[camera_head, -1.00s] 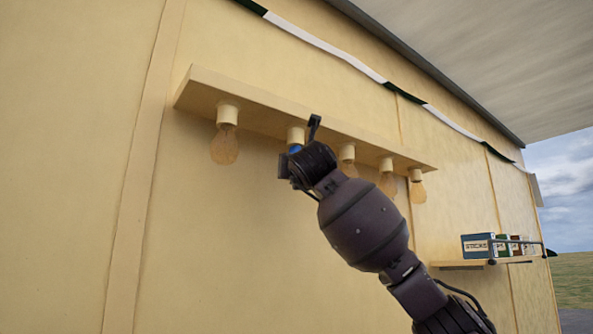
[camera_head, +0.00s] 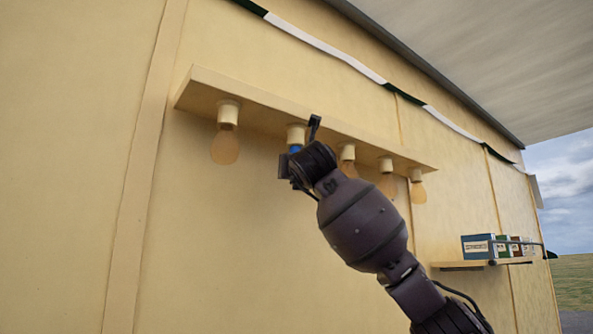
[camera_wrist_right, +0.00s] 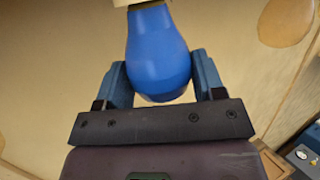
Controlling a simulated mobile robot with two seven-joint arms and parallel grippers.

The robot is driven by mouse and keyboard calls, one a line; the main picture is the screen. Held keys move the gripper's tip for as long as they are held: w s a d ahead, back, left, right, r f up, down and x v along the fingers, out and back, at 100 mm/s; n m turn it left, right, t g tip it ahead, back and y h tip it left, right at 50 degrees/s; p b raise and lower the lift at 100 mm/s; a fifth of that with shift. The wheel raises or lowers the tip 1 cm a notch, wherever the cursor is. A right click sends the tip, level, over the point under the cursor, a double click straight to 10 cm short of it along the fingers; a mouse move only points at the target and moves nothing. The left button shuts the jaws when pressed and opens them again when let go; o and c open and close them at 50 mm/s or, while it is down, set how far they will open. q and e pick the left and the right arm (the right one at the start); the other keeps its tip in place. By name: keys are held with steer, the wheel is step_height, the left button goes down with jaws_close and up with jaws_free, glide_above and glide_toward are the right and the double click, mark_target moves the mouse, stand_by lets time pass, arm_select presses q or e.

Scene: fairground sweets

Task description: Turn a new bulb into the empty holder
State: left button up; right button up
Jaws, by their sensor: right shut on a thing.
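A blue bulb (camera_wrist_right: 157,55) stands between the two fingers of my right gripper (camera_wrist_right: 160,80) in the right wrist view, its narrow end up against a cream holder (camera_wrist_right: 130,2). In the head view my right gripper (camera_head: 296,160) is just under the second holder from the left (camera_head: 296,134), with a little blue of the bulb (camera_head: 295,149) showing. The gripper is shut on the bulb. Most of the bulb is hidden by my wrist there, and I cannot tell how far it sits in the holder. My left gripper is not in view.
A cream rail (camera_head: 260,112) on the wall carries the holders. An amber bulb (camera_head: 225,148) hangs to the left, and several hang to the right, partly behind my arm. A shelf (camera_head: 470,264) with small boxes (camera_head: 478,246) is at the right. The wall at left is clear.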

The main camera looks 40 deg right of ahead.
steer(key=shift+f+n+t+y, duration=0.1)
steer(key=shift+n+t+y, duration=0.3)
steer(key=shift+y, duration=0.3)
steer(key=y, duration=0.1)
steer(key=n+t+y, duration=0.1)
steer(key=shift+d+n+y+b, duration=0.2)
steer(key=shift+n+y+b, duration=0.1)
steer(key=shift+b, duration=0.1)
steer(key=n+y, duration=0.1)
steer(key=y, duration=0.1)
steer(key=n+t+y, duration=0.1)
steer(key=y, duration=0.2)
steer(key=shift+d+n+t, duration=0.1)
steer(key=shift+n+t, duration=0.2)
steer(key=shift+n, duration=0.1)
steer(key=shift+d+n+y+p, duration=0.1)
steer(key=shift+n+y+p, duration=1.1)
steer(key=shift+y, duration=1.4)
steer(key=shift+n+g+y+p, duration=0.7)
steer(key=shift+n+y, duration=0.7)
steer(key=shift+y, duration=0.7)
steer(key=shift+f, duration=0.35)
steer(key=shift+d+r, duration=0.1)
steer(key=shift+r, duration=0.4)
